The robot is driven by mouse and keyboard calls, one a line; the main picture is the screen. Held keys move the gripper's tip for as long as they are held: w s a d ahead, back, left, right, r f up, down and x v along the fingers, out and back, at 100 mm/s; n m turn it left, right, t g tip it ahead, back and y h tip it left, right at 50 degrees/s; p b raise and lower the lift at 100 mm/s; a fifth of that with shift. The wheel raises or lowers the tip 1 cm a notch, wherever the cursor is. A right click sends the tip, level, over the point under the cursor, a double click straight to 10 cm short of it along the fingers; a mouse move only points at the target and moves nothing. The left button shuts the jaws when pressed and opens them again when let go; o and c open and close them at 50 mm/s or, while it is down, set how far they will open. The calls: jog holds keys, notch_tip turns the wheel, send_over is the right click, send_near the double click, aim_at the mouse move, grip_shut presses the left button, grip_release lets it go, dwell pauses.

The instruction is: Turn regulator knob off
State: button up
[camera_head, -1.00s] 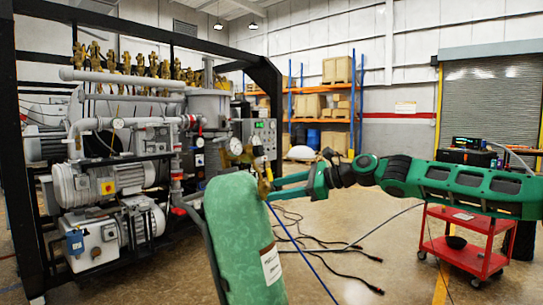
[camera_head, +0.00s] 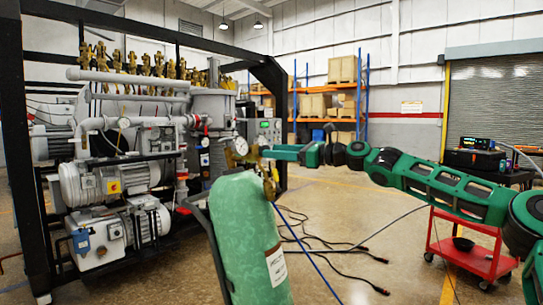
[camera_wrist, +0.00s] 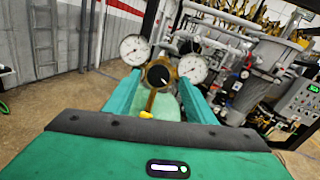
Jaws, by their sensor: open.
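The regulator, a brass body with a dark round knob (camera_wrist: 158,75), shows in the wrist view with a pale pointer line on its face. Two round white gauges, one on the left (camera_wrist: 134,49) and one on the right (camera_wrist: 193,69), flank it. It sits atop the green gas cylinder (camera_head: 246,240). My gripper (camera_wrist: 165,88) has its two green fingers apart, one on each side of the knob. In the head view my gripper (camera_head: 270,152) reaches the brass regulator from the right. I cannot tell whether a finger touches the knob.
The furnace rig with pipes and pumps (camera_head: 110,185) stands to the left behind the cylinder. Hoses and cables (camera_head: 330,250) lie on the floor. A red cart (camera_head: 468,262) stands at right.

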jog(key=shift+x, duration=0.95)
jog(key=c, duration=1)
jog(key=shift+n, duration=0.5)
jog(key=n+g+h, duration=0.1)
jog(key=n, duration=0.6)
jog(key=n+g+h, duration=0.1)
jog(key=n, duration=0.6)
jog(key=n+g+h, duration=0.1)
jog(key=n+h, duration=0.1)
jog(key=n, duration=0.6)
jog(key=shift+w+r, duration=0.15)
jog(key=shift+r, duration=0.25)
